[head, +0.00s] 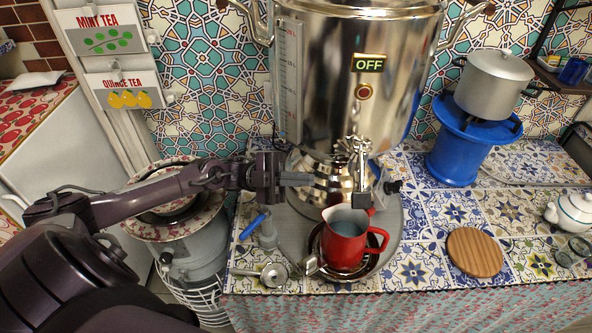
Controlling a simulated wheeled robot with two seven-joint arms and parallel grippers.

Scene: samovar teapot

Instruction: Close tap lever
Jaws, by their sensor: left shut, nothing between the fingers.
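A large shiny samovar (330,80) stands on the tiled counter with an "OFF" sign on its front. Its tap (360,186) sticks out low on the front, with an ornate metal tap lever (355,155) on top. A red teapot or jug (345,240) stands below the tap; its open top looks pale blue-grey inside. My left gripper (308,178) is shut and empty, its fingertips pointing right in front of the samovar's base, left of the tap and apart from the lever. Whether liquid is flowing is too small to tell. My right gripper is out of view.
A dark drip bowl (316,245) sits under the red pot. A blue-handled tool (267,232) and a metal strainer (273,275) lie at the left. A wooden coaster (474,252) is at the right. A pot (493,82) sits on a blue stand (455,150). Tiles between are clear.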

